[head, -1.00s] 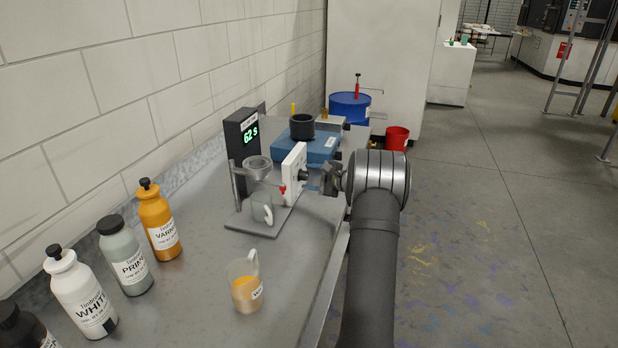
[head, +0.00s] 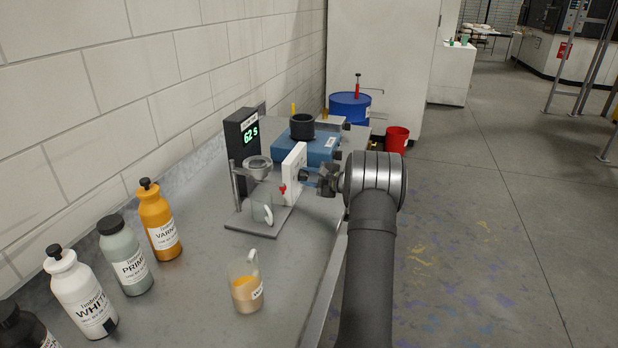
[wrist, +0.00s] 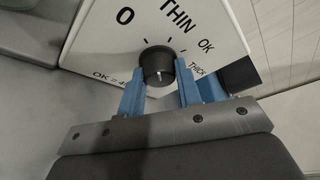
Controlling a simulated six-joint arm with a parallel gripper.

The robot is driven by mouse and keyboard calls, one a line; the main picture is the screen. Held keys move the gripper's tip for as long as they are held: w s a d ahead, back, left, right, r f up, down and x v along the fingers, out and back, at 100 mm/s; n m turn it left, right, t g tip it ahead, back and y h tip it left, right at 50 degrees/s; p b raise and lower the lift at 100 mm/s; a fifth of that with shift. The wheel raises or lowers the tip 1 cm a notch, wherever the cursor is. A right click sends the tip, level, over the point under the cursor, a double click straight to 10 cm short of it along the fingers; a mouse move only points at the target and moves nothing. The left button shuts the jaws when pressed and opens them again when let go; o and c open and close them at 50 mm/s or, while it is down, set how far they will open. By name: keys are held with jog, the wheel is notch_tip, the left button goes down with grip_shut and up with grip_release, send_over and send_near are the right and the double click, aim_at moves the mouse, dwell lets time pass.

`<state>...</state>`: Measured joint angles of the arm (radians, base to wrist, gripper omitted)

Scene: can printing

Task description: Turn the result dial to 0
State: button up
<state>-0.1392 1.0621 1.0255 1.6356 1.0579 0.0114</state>
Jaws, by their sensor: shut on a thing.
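The result dial is a black round knob (wrist: 158,64) on a white panel (wrist: 225,22) marked 0, THIN, OK and THICK. In the wrist view my gripper (wrist: 160,78) has its two blue fingers on either side of the knob, shut on it. A small light mark shows on the knob, but I cannot tell which label it points to. In the head view the white panel (head: 293,172) stands edge-on at the bench's right side, and my gripper (head: 312,178) meets its right face. The labels are not readable there.
A cup stand (head: 258,226) with a small clear cup and a timer (head: 241,142) reading 62 s are left of the panel. A jug of orange liquid (head: 246,290) and several bottles (head: 160,222) stand nearer. A blue device (head: 312,148) is behind.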

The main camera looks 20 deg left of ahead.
jog(key=shift+n+t+y, duration=0.5)
jog(key=shift+n, duration=0.8)
jog(key=o, duration=1)
jog(key=shift+c, duration=0.2)
jog(key=v, duration=1.7)
jog(key=shift+d, duration=0.25)
